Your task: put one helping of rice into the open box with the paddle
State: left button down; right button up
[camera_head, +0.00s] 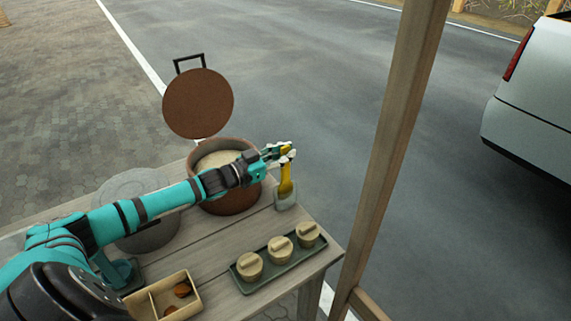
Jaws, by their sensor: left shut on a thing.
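My left gripper (280,152) is shut on the upper end of the yellow paddle (286,182). The paddle is upright, its lower end in a small pale grey holder (286,201) at the table's right edge. The brown pot (228,205) stands just left of the holder, with pale rice (212,161) inside; my left arm crosses in front of it. The open box (150,306) is pale, with a divider and a few brown pieces in its right part, at the table's front. My right gripper is not in view.
A brown round lid (198,103) with a dark handle stands raised behind the pot. A grey round vessel (148,237) is partly under my arm. A dark green tray (265,283) holds three round lidded containers (279,249). A wooden post (395,140) rises at right.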

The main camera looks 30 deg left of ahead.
pick_arm(q)
notch_tip(320, 180, up, 8)
jog(key=shift+r+p, duration=0.25)
jog(key=shift+p, duration=0.05)
notch_tip(320, 180, up, 8)
jog(key=p, duration=0.7)
jog(key=shift+f+p, duration=0.15)
jog(key=shift+p, duration=0.15)
